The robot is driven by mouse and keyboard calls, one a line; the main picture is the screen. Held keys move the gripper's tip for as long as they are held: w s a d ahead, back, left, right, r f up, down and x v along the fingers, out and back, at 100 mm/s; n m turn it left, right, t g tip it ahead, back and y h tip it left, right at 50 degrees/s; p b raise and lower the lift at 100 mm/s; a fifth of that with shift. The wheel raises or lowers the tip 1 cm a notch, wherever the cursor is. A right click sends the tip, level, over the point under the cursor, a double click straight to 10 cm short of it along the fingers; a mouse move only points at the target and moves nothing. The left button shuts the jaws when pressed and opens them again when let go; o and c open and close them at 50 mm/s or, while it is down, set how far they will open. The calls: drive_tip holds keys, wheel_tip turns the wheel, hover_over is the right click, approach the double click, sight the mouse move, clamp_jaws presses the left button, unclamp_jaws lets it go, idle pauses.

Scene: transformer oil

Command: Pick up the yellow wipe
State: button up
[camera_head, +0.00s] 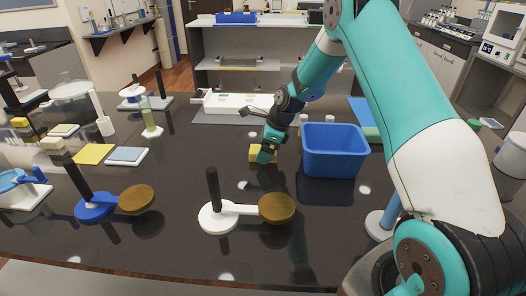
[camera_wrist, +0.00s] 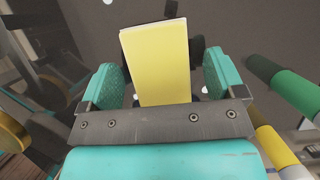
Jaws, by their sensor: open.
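The yellow wipe (camera_head: 257,152) is a small yellow block on the dark table, left of the blue bin in the head view. My gripper (camera_head: 265,156) is down at it, and its tip partly covers the wipe. In the wrist view the yellow wipe (camera_wrist: 157,62) lies between the two teal fingers of my gripper (camera_wrist: 162,75). The fingers are open, with gaps between them and the wipe's sides. The wipe's near end is hidden behind the grey gripper plate.
A blue bin (camera_head: 334,150) stands just right of my gripper. White (camera_head: 217,217) and blue (camera_head: 95,206) stands with brown round pads are nearer the front. A flat yellow pad (camera_head: 94,153) lies at left.

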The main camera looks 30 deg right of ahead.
drive_tip(key=shift+w+a+f, duration=0.1)
drive_tip(key=shift+f, duration=0.35)
drive_tip(key=shift+c, duration=0.4)
drive_tip(key=c, duration=0.9)
drive_tip(key=shift+r, duration=0.1)
wheel_tip(320, 180, up, 20)
drive_tip(key=shift+f+b, duration=0.1)
drive_tip(key=shift+b, duration=0.4)
